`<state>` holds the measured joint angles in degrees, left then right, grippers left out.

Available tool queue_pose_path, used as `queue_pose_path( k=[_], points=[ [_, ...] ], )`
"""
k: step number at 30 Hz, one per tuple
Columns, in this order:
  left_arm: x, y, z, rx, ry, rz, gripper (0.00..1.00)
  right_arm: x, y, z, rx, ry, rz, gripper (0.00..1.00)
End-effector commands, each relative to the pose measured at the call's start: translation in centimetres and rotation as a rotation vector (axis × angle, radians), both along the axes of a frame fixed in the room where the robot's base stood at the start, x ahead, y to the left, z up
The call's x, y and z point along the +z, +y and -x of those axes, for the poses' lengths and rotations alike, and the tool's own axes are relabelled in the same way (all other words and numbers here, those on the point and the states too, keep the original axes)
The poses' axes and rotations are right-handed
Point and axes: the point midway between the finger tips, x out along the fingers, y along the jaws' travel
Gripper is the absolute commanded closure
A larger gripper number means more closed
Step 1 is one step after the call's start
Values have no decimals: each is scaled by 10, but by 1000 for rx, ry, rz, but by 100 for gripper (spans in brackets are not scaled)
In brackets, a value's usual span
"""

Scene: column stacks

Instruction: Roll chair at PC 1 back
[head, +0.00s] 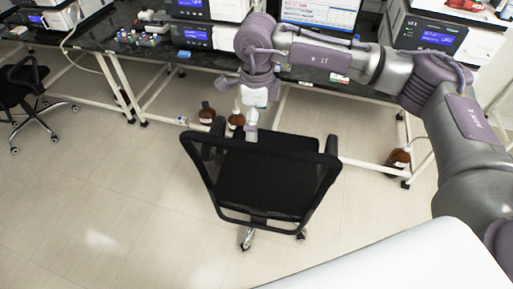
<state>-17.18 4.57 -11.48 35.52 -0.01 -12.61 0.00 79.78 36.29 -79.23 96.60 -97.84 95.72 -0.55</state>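A black swivel chair (268,185) with a mesh backrest and armrests stands in front of the black lab bench, its back toward me. A monitor (322,14) is on the bench behind it; I cannot read a PC number. My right arm comes in from the right and reaches over the bench edge. My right gripper (251,132) points down at the chair's far left side, by the seat and left armrest. Its fingers are small and partly merged with the chair, so contact and opening cannot be told. My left gripper is not in view.
Brown bottles (207,113) stand on the floor under the bench, and another (398,160) is at right. White bench legs (362,165) flank the chair. A second black chair (22,88) is at far left. Tiled floor (95,200) at left is clear.

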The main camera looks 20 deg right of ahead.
Motion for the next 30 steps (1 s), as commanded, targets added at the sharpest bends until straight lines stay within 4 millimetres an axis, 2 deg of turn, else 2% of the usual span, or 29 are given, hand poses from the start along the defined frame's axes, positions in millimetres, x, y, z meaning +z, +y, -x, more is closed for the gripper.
queue_pose_path(
  k=[8, 10, 15, 19, 27, 28, 30],
  points=[
    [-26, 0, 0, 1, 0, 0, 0, -60, 0, 1, -1, 4, -1, 0],
    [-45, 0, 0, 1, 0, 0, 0, -82, 1, 0, 0, 2, -3, 0],
    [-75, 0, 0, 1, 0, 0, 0, -111, 1, 0, 0, 0, -4, 0],
    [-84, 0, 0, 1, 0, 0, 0, -120, 1, 0, 1, 0, -4, 0],
    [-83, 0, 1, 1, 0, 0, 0, -119, 1, 0, 1, 1, -4, 0],
    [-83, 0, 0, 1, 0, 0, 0, -119, 1, 0, 1, 1, -4, 2],
    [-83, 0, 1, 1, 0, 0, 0, -119, 1, 0, 1, 1, -4, 13]
  ],
)
